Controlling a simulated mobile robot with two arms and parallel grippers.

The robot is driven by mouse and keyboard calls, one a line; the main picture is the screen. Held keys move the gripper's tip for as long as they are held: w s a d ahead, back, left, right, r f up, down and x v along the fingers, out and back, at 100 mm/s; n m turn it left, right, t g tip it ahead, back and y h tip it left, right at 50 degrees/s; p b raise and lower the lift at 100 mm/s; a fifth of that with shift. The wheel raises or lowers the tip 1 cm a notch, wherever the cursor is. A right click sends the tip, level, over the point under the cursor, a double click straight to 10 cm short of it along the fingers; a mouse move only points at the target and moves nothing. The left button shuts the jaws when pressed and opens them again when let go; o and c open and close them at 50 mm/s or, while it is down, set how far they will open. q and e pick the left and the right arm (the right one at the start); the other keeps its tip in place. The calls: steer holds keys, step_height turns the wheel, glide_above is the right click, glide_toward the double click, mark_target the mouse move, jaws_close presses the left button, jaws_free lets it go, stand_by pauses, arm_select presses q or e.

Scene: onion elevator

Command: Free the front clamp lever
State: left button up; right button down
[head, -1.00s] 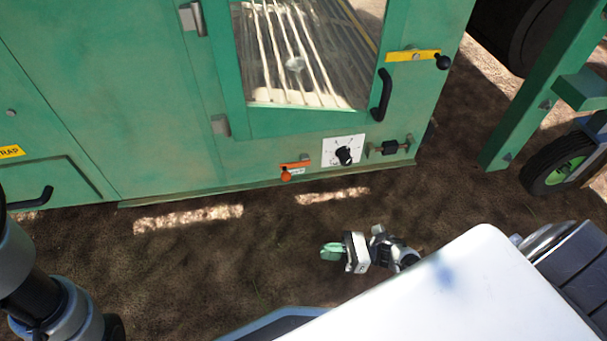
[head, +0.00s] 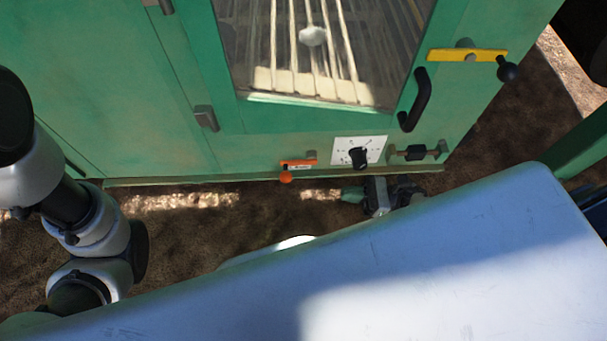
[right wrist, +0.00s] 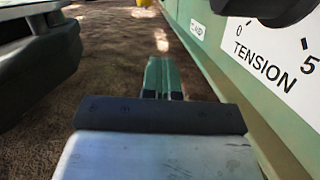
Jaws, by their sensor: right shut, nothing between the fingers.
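A yellow bar with a black ball knob (head: 467,56) sits on the green machine's front, right of the window. A smaller orange lever with a round orange knob (head: 286,177) sits low on the same front. I cannot tell from its markings which one is the front clamp lever. My right gripper (head: 350,195) is low beside the machine's bottom edge, below the dial and right of the orange knob, touching neither lever. Its green fingers (right wrist: 160,76) are shut and empty in the right wrist view. My left arm shows at the left, but its gripper is not visible.
A black dial on a white plate (head: 358,154) is above my right gripper; its TENSION label (right wrist: 265,55) shows close in the right wrist view. A black door handle (head: 415,100) and a small black knob on a rod (head: 414,152) protrude nearby. Brown ground runs along the machine.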

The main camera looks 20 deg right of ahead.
steer(key=r+b+x, duration=0.2)
steer(key=r+x, duration=0.1)
steer(key=x, duration=0.9)
steer(key=shift+w+a, duration=0.1)
